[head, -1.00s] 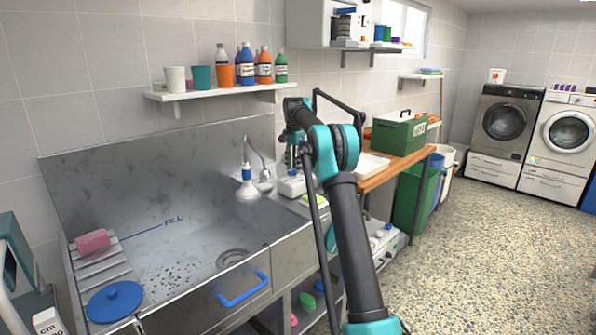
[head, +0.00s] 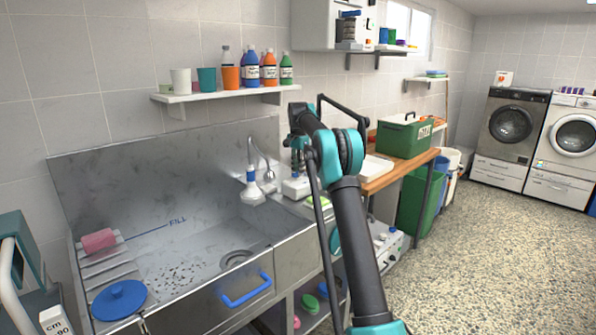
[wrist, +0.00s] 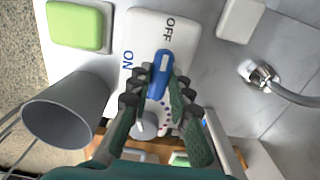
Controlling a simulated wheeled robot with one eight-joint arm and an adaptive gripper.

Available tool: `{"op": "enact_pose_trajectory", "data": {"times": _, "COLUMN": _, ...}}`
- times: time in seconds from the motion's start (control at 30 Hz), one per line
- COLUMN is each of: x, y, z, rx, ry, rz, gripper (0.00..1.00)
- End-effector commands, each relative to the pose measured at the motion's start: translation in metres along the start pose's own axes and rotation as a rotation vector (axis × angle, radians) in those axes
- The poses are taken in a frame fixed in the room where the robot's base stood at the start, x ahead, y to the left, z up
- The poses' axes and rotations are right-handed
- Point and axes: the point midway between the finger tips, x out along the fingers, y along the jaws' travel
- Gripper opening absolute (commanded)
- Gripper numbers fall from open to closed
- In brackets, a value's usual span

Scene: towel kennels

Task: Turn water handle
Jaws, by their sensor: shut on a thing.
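The blue water handle (wrist: 161,72) sits on a white plate (wrist: 190,30) marked OFF and ON in the wrist view. Its visible end lies near the OFF mark, and ON is to its left. My gripper (wrist: 160,88) is shut on the handle, with a finger on each side of it.
A grey cup (wrist: 68,112) and a green sponge (wrist: 76,25) are left of the plate. A metal hose fitting (wrist: 262,75) is to the right. A green box (head: 404,135) stands on the wooden bench.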

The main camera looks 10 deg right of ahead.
Motion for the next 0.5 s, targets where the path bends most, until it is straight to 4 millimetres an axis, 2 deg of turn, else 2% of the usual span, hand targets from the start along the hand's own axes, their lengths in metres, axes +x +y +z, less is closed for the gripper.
{"op": "enact_pose_trajectory", "data": {"times": 0.27, "x": -0.0003, "y": 0.0002, "z": -0.0002, "rx": -0.089, "ry": 0.0, "rz": 0.0, "gripper": 0.0}}
{"op": "enact_pose_trajectory", "data": {"times": 0.5, "x": -0.0004, "y": 0.0001, "z": -0.0003, "rx": -0.273, "ry": 0.0, "rz": 0.0, "gripper": 0.0}}
